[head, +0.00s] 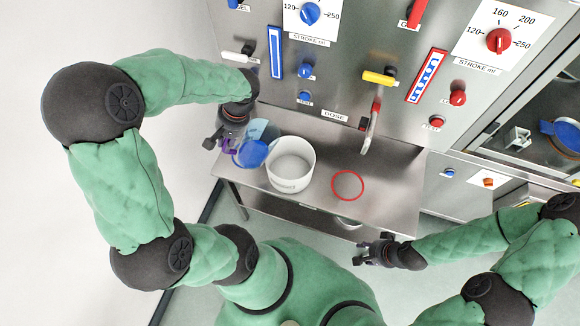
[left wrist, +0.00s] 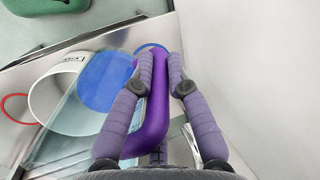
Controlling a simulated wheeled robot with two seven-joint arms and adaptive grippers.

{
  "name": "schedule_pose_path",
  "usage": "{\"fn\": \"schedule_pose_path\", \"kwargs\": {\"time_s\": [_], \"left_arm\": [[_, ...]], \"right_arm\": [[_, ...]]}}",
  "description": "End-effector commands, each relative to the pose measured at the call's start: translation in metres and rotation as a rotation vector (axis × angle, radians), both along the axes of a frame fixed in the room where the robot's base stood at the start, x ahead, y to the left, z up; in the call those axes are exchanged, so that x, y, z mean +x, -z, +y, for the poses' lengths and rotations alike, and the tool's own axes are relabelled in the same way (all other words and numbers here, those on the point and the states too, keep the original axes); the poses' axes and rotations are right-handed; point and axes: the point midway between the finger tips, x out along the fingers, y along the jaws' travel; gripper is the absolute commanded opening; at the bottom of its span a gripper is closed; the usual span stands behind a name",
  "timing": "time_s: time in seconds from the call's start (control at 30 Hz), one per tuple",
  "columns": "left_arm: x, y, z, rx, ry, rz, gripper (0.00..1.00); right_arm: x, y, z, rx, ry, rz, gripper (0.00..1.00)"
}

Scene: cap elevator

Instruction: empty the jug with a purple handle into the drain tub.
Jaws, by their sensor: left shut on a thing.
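The jug (head: 263,132) is clear, with a purple handle and a blue patch at one end. In the head view it is beside the white tub's left rim, and it looks tilted. My left gripper (head: 224,143) is shut on its purple handle, which shows between the fingers in the left wrist view (left wrist: 154,110). The jug's blue part also shows there (left wrist: 108,82). The white drain tub (head: 291,184) stands on the steel shelf right of the jug. Its inside looks pale. My right gripper (head: 366,253) is at the lower right, away from the jug; its fingers are too small to judge.
A steel shelf (head: 395,185) carries a red ring (head: 348,186) right of the tub, under a spout (head: 370,130). The panel behind has knobs, levers and labels. A blue-rimmed item (head: 566,135) sits in a bay at the far right.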

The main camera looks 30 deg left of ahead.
Motion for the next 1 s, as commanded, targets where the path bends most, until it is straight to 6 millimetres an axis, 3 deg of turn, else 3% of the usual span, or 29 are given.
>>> {"fn": "schedule_pose_path", "kwargs": {"time_s": [1.0], "left_arm": [[0.0003, -0.0105, 0.0005, 0.082, 0.0, 0.067, 0.0]], "right_arm": [[0.0, 0.0009, 0.0, 0.0, 0.0, 0.0, 0.4]]}}
